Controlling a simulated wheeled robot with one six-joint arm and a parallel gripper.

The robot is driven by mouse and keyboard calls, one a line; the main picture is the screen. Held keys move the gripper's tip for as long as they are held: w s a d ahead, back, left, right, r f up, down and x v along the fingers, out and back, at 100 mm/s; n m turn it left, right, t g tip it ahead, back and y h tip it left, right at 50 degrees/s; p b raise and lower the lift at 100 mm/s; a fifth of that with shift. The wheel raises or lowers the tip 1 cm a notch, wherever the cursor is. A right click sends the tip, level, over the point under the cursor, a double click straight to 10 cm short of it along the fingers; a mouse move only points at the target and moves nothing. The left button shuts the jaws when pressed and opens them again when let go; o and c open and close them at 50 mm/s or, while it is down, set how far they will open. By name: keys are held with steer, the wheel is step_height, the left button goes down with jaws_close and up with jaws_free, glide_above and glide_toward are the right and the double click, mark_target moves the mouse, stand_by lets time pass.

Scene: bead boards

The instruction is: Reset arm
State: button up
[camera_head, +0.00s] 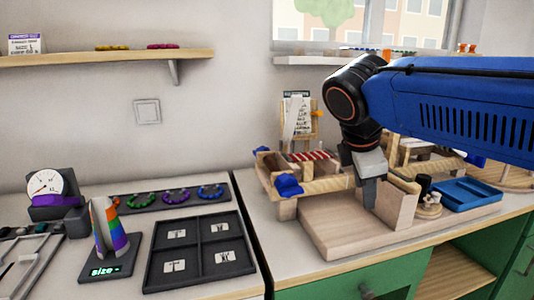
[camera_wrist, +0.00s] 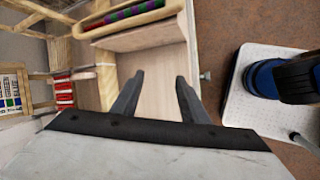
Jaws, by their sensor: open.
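My gripper (camera_wrist: 156,85) is open in the wrist view, with its two dark fingers apart and nothing between them. In the head view my gripper (camera_head: 369,190) points down over the wooden workbench piece (camera_head: 355,228) on the right counter. My blue arm reaches in from the right and hides part of what stands behind it. I cannot tell in the head view whether the fingertips touch the wood.
A black four-section tray (camera_head: 200,251), a size gauge with a rainbow cone (camera_head: 108,232) and a dial (camera_head: 46,184) stand on the left counter. A blue tray (camera_head: 466,193) lies to the right of the wooden piece. A shelf (camera_head: 110,57) hangs on the wall.

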steer(key=s+d+f+m+y, duration=0.1)
steer(key=s+d+f+m, duration=0.2)
steer(key=s+f+m, duration=0.4)
steer(key=s+d+f+m+y, duration=0.2)
steer(key=s+d+f+m, duration=0.2)
steer(key=s+f+m, duration=0.4)
step_height(320, 180, down, 5)
steer(key=m, duration=0.2)
steer(key=shift+s+d+m+y, duration=0.2)
steer(key=shift+s+m+y, duration=0.05)
steer(key=shift+m+y, duration=0.05)
